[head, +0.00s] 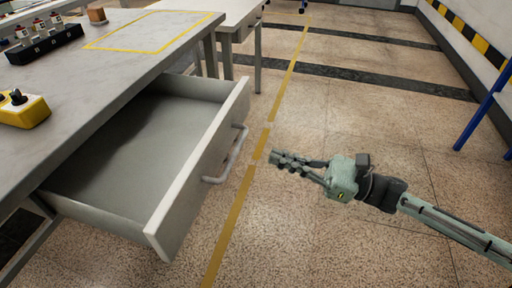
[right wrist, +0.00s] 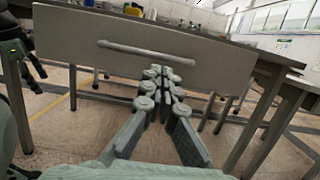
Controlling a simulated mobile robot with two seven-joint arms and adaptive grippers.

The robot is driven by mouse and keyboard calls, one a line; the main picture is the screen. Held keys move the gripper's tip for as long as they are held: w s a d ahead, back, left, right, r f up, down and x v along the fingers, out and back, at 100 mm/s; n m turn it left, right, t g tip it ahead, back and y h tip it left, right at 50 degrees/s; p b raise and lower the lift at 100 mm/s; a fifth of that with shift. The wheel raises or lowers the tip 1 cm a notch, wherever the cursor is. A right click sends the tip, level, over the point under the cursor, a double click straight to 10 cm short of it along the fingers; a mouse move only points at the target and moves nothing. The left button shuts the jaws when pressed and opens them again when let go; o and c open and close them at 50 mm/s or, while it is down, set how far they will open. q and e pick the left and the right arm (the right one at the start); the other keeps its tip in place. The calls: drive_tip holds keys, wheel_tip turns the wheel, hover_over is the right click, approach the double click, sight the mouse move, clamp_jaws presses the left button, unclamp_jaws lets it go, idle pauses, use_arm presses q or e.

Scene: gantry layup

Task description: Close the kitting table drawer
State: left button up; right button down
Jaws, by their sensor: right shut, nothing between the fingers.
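The kitting table drawer (head: 200,165) is pulled out from under the grey table top (head: 120,50), and its inside looks empty. Its front carries a light bar handle (head: 228,155). My right gripper (head: 275,158) is shut and empty, to the right of the drawer front and apart from it in the head view. In the right wrist view the drawer front (right wrist: 140,60) and its handle (right wrist: 145,52) face me, beyond the shut fingers (right wrist: 161,72). My left gripper is not in the head view.
A yellow box with black knobs (head: 24,110) and a black rack with small bottles (head: 42,42) stand on the table, with a small brown block (head: 97,15) farther back. A second table (head: 225,15) stands behind. The floor right of the drawer is clear; a blue frame (head: 482,112) stands far right.

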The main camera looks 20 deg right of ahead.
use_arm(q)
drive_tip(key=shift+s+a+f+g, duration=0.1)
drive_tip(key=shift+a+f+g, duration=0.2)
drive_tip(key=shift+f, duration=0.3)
use_arm(e)
drive_tip(key=shift+x, duration=2.85)
